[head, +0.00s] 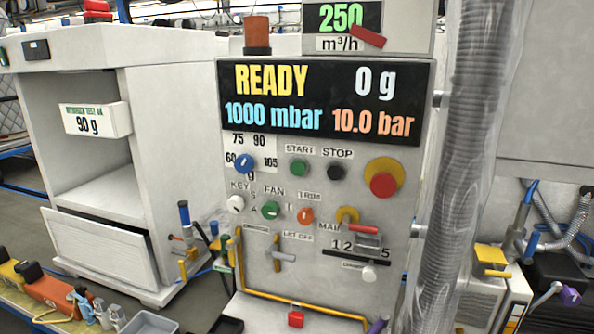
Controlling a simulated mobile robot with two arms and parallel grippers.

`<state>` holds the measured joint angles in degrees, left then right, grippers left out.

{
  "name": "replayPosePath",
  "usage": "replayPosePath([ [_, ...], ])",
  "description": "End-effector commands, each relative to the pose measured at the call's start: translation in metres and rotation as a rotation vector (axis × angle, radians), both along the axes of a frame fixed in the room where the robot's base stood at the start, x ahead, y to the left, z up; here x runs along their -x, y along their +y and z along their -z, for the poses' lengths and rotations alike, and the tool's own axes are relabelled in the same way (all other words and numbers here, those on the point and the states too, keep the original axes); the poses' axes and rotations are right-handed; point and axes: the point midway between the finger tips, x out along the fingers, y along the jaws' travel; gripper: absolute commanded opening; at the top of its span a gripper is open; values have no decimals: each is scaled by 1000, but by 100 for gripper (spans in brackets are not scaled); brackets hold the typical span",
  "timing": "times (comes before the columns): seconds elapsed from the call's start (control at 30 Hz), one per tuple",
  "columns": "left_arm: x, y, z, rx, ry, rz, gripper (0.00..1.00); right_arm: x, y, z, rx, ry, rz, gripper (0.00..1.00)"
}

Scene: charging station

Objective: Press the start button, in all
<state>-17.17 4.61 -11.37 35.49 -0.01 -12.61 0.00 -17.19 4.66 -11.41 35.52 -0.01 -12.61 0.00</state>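The start button (299,167) is a round green button under the label START, in the middle of the control panel (240,285) in the head view. The black stop button (335,172) sits just to its right under the label STOP. The display (325,103) above reads READY, 0 g, 1000 mbar and 10.0 bar. Nothing covers the start button. Neither of my grippers shows in the head view.
A red emergency knob (383,184) and a blue dial (245,163) flank the buttons. Green fan (270,210) and orange trim (305,216) knobs sit below. A ribbed hose (462,150) runs along the right. A yellow rail (300,303) crosses below. A white cabinet (170,120) stands left.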

Motion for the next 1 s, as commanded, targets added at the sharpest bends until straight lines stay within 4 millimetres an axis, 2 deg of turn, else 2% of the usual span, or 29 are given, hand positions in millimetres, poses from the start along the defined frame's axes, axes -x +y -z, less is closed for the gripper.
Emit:
replayPosePath([
  [0.03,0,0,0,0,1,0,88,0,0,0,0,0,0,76],
  [0.07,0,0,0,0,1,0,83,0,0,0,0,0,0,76],
  [0.6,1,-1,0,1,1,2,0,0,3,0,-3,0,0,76],
  [1.0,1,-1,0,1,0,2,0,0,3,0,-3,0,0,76],
])
